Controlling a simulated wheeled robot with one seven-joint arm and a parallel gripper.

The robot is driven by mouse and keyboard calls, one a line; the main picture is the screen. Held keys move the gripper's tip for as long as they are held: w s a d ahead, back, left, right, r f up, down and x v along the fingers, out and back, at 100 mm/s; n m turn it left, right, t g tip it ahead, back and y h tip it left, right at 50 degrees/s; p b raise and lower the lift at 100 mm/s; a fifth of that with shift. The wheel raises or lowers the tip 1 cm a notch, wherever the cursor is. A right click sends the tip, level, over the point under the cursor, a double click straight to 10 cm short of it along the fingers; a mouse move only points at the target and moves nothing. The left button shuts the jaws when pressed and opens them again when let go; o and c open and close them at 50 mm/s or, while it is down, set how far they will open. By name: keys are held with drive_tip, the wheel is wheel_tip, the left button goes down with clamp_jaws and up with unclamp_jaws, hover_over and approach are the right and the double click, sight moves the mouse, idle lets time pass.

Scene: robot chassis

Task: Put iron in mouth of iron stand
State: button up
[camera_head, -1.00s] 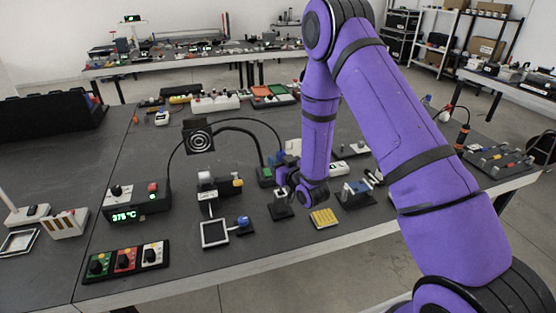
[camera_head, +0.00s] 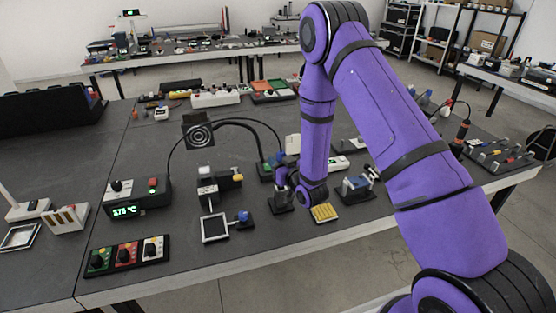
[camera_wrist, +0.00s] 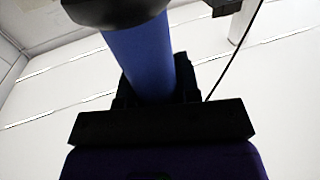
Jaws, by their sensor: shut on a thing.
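The iron's blue handle (camera_wrist: 140,58) fills the middle of the wrist view, with a wide dark collar (camera_wrist: 112,8) at its upper end. My gripper (camera_wrist: 158,92) is shut around this handle. In the head view my gripper (camera_head: 283,174) is small and partly hidden by my forearm. It is just above a small dark stand (camera_head: 281,204), which seems to be the iron stand. Its mouth is hidden there, and I cannot tell whether the iron touches it. The iron's tip does not show clearly.
A black station (camera_head: 138,206) with a green temperature display stands to the left, with dark cables arching toward my gripper. A yellow sponge (camera_head: 324,213) lies right of the stand. A small blue-grey fixture (camera_head: 355,188) stands farther right.

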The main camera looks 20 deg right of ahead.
drive_tip(key=shift+f, duration=1.15)
drive_tip(key=o, duration=1)
drive_tip(key=v, duration=1)
drive_tip(key=shift+s, duration=0.35)
drive_tip(key=shift+d, duration=0.1)
